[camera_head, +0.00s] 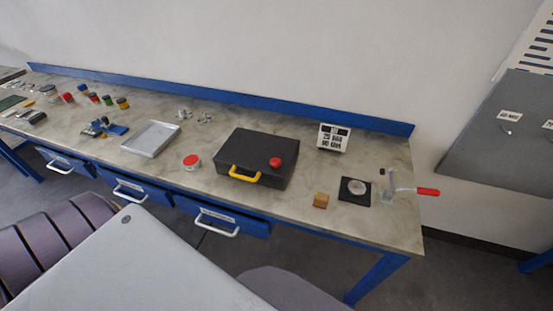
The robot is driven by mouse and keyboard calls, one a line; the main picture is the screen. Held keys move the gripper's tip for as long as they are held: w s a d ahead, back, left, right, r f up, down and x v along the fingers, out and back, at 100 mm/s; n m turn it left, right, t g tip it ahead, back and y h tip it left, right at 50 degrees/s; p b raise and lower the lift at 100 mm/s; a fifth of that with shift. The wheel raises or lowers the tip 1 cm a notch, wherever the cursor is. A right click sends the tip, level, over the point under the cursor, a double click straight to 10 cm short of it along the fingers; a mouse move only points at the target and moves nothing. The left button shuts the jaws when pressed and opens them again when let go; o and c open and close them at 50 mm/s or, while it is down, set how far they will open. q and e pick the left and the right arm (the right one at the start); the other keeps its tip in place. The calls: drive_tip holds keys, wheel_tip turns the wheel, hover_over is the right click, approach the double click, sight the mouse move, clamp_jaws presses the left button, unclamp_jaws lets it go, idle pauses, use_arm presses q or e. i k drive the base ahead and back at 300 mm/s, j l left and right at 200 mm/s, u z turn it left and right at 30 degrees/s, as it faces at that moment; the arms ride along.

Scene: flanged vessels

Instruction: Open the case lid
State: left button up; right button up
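The case (258,157) is a black box lying on the workbench, right of the bench's middle. Its lid (262,146) looks shut. A yellow handle (244,173) is on its front side, and a red round knob or cap (275,162) sits on the right part of the lid. Neither of my grippers shows in the head view, so nothing is seen touching the case.
The workbench (340,222) has a blue back rail (290,115) and drawers with white handles. A red-topped round container (192,161) and a metal tray (151,138) are left of the case. A wooden block (320,200), black plate (346,197), red-handled clamp (427,191) and display (333,138) are right.

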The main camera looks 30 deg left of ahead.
sight(245, 150)
drive_tip(key=u, duration=1.4)
